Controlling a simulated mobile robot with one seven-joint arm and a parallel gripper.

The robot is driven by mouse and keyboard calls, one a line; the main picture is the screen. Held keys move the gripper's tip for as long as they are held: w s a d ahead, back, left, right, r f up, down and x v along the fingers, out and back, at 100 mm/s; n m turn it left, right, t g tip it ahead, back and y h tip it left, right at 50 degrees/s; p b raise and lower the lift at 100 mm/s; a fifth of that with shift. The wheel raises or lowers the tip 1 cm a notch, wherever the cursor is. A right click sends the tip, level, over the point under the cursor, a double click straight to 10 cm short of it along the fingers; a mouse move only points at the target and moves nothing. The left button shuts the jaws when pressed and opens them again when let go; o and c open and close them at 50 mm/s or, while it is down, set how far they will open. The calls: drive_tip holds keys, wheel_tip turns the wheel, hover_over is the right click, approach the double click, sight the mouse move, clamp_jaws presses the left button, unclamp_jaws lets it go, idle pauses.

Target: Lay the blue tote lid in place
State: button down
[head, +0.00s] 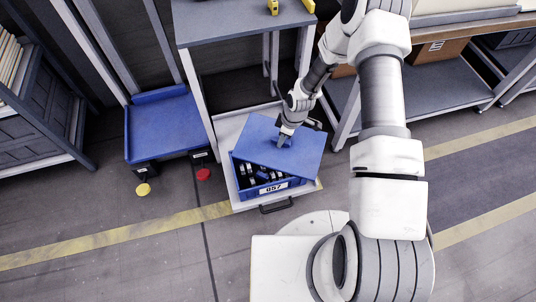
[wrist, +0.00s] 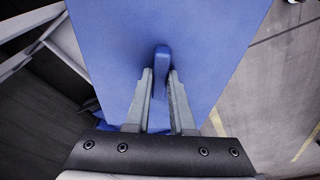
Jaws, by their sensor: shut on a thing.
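The blue tote lid (head: 301,153) is a flat panel with a small raised handle (wrist: 161,60). My gripper (head: 284,139) is shut on that handle; in the wrist view my gripper (wrist: 160,82) has a finger on each side of it. The lid lies over the blue tote (head: 295,184), turned askew to it, with its right corner out past the tote. The tote's front left part is uncovered and shows dark and light items inside. Its front has a white label. I cannot tell whether the lid touches the rim.
The tote stands on a light pull-out shelf (head: 226,126) with a dark front handle (head: 276,206). A grey workbench (head: 235,22) rises behind it. A blue platform (head: 166,130) is at left, with yellow (head: 143,189) and red (head: 203,174) discs nearby. A shelf unit stands right.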

sight(276, 135)
drive_tip(key=w+a+f+n+b, duration=0.1)
drive_tip(key=a+f+n+b, duration=0.1)
drive_tip(key=f, duration=0.6)
drive_tip(key=w+a+f+n+g+b, duration=0.1)
drive_tip(key=a+f+n+b, duration=0.1)
drive_tip(key=f+n+b, duration=0.3)
drive_tip(key=shift+w+a+f+b, duration=0.35)
drive_tip(key=shift+f+b, duration=0.3)
drive_tip(key=shift+f, duration=0.85)
drive_tip(key=shift+f+b, duration=0.8)
drive_tip(key=shift+b, duration=0.35)
idle(0.5)
drive_tip(key=c, duration=0.7)
unclamp_jaws()
drive_tip(key=shift+s, duration=0.1)
drive_tip(key=d+r+p, duration=0.1)
drive_tip(key=r, duration=0.4)
drive_tip(key=d+r+p, duration=0.1)
drive_tip(key=r+p, duration=0.1)
drive_tip(key=r, duration=0.4)
drive_tip(key=w+d+r+p, duration=0.1)
drive_tip(key=r+p, duration=0.1)
drive_tip(key=r, duration=0.4)
drive_tip(key=shift+d, duration=0.1)
drive_tip(key=shift+r, duration=0.1)
